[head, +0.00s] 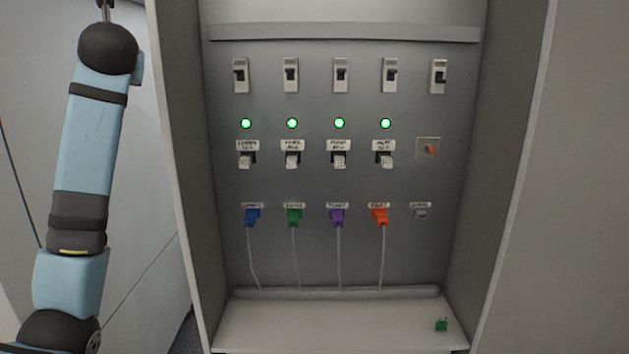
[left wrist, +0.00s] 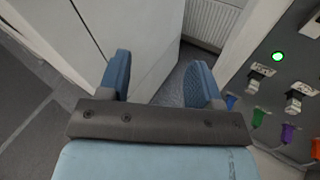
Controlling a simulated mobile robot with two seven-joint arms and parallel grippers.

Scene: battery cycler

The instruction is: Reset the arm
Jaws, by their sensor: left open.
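My left arm (head: 85,160) stands raised at the left of the head view, outside the cabinet; its gripper is out of that frame. In the left wrist view my left gripper (left wrist: 160,85) is open, its two blue fingers apart with nothing between them. The cabinet panel (head: 345,185) shows to the right of the fingers in that view, apart from them. My right arm and gripper show in neither view.
The panel has a top row of breakers (head: 291,75), several lit green lamps (head: 292,123), lower switches (head: 292,159), a red rotary switch (head: 429,149) and coloured plugs with cables (head: 337,217). A small green piece (head: 441,325) lies on the cabinet floor. Cabinet side walls (head: 518,150) flank the panel.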

